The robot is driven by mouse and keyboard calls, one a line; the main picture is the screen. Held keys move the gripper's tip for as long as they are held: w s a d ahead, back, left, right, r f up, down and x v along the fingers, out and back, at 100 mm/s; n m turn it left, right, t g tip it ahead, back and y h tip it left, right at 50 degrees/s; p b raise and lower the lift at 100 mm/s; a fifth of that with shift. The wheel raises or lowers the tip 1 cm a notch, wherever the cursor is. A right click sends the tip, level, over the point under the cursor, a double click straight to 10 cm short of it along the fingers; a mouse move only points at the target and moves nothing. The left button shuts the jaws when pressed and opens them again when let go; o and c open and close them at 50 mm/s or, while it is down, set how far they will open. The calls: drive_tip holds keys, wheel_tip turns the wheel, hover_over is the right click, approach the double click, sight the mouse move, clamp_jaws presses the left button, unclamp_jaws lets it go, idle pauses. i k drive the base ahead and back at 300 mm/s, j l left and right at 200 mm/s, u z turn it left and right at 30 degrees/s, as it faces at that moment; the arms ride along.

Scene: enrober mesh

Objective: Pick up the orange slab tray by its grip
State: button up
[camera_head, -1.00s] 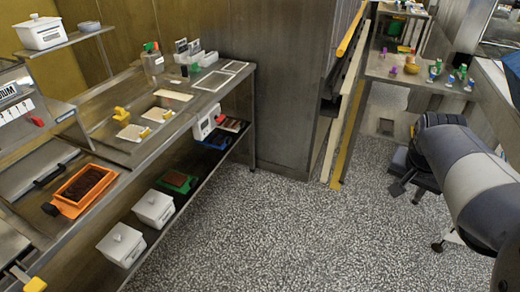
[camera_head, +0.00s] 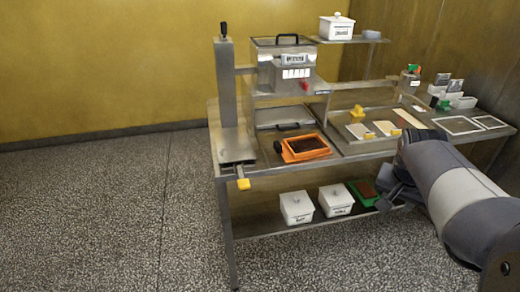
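The orange slab tray (camera_head: 307,157) sits on the steel bench in the middle of the picture, below the dispenser. It holds a dark brown slab (camera_head: 304,144). A small dark knob, which looks like its grip (camera_head: 277,146), sticks out at the tray's left end. My gripper (camera_head: 388,200) is at the end of my grey arm on the right, well to the right of the tray and apart from it. It is small and dark, and I cannot tell whether its fingers are open or shut. I see nothing held in it.
A steel column with a yellow-tipped lever (camera_head: 243,184) stands left of the tray. The dispenser (camera_head: 292,72) rises behind it. White lidded boxes (camera_head: 297,207) and a green tray (camera_head: 361,198) are on the lower shelf. The speckled floor at left is clear.

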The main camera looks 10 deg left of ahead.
sight(310, 147)
drive_tip(key=i+l+u, duration=0.1)
drive_tip(key=u, duration=0.3)
drive_tip(key=i+l+u, duration=0.1)
drive_tip(key=u, duration=0.25)
drive_tip(key=i+l+u, duration=0.2)
drive_tip(key=u, duration=0.2)
drive_tip(key=i+l+u, duration=0.1)
drive_tip(key=u, duration=0.3)
drive_tip(key=i+l, duration=0.1)
drive_tip(key=l, duration=0.25)
drive_tip(key=i+l+u, duration=0.15)
drive_tip(key=l, duration=0.6)
